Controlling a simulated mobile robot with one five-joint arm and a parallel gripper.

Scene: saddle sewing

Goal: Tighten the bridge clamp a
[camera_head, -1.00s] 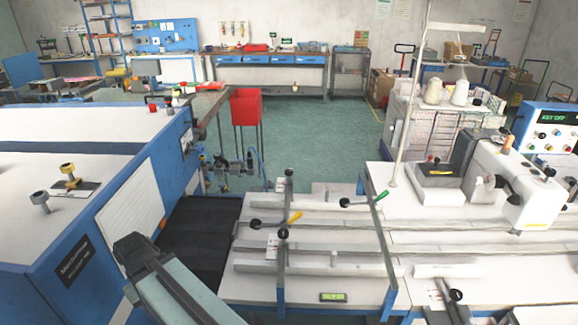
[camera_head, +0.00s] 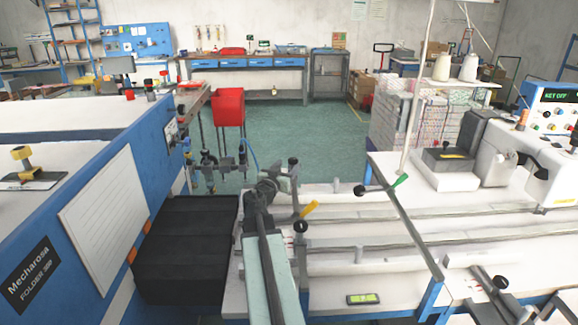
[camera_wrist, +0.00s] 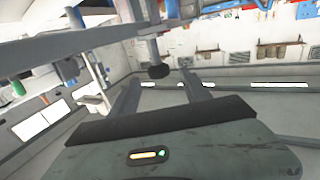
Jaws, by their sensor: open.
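Two bridge bars cross the white sewing table in the head view. The left bar (camera_head: 301,266) carries a lever with a yellow handle (camera_head: 310,209) and dark knobs; the right bar (camera_head: 418,240) carries a lever with a green handle (camera_head: 400,180). No label shows which is clamp a. My gripper (camera_head: 268,180) is open beside the far end of the left bar, which my arm partly hides. In the wrist view, a dark knob (camera_wrist: 158,71) on a grey post appears between my open fingers (camera_wrist: 161,90). Contact cannot be told. The green handle also shows there (camera_wrist: 20,88).
The blue folder machine (camera_head: 85,215) stands at left, with a black bed (camera_head: 185,250) beside the table. A sewing machine (camera_head: 500,150) and a control panel (camera_head: 556,110) stand at right. A red bin (camera_head: 228,106) stands behind on open green floor.

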